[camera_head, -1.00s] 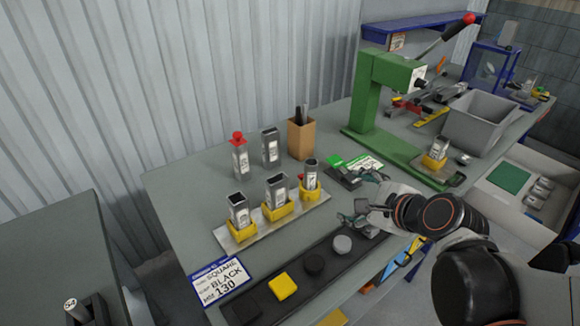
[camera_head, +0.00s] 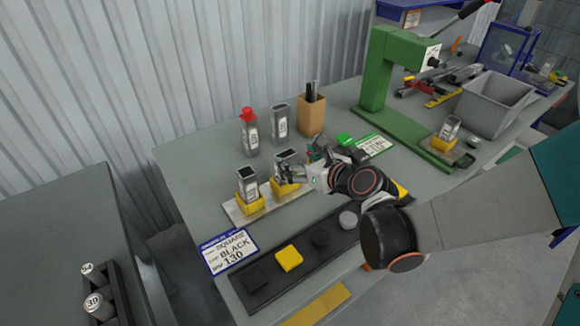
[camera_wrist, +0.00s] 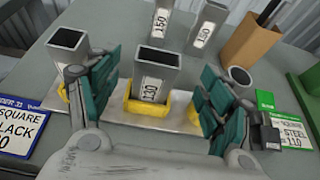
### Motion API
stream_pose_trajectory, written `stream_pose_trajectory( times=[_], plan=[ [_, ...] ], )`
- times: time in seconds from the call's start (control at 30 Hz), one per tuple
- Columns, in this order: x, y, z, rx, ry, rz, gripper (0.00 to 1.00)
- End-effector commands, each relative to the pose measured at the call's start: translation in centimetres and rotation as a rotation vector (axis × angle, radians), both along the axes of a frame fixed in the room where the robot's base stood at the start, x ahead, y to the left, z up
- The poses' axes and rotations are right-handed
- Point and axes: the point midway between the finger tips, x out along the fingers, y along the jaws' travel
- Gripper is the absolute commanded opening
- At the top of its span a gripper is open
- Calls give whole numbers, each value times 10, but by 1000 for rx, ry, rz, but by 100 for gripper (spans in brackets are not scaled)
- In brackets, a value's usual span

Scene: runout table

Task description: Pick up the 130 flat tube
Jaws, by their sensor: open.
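The flat tube labelled 130 (camera_wrist: 153,80) stands upright in a yellow holder (camera_wrist: 147,107) in the middle of the wrist view. My gripper (camera_wrist: 160,98) is open, with one teal finger on each side of this tube and the tube between them, not gripped. In the head view my gripper (camera_head: 302,174) is at the same tube (camera_head: 286,156), partly covering it and its holder. A square tube (camera_wrist: 68,44) stands left of it in the same row, partly behind my left finger. A round tube (camera_wrist: 239,76) is to the right, partly behind my right finger.
Behind the row stand a red-capped tube (camera_head: 250,133), a grey tube (camera_head: 280,123) and a brown box (camera_head: 312,114). A green press (camera_head: 376,80) is at right. In front are an order card (camera_head: 229,250) and a black rail with caps, including a yellow one (camera_head: 289,258).

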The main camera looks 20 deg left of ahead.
Motion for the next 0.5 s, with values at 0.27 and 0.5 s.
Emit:
stream_pose_trajectory(
  times=[0.27, 0.5],
  plan=[
    [10, 12, -7, -1, -2, 0, 73],
    [27, 35, -20, -2, -1, 1, 73]
  ],
)
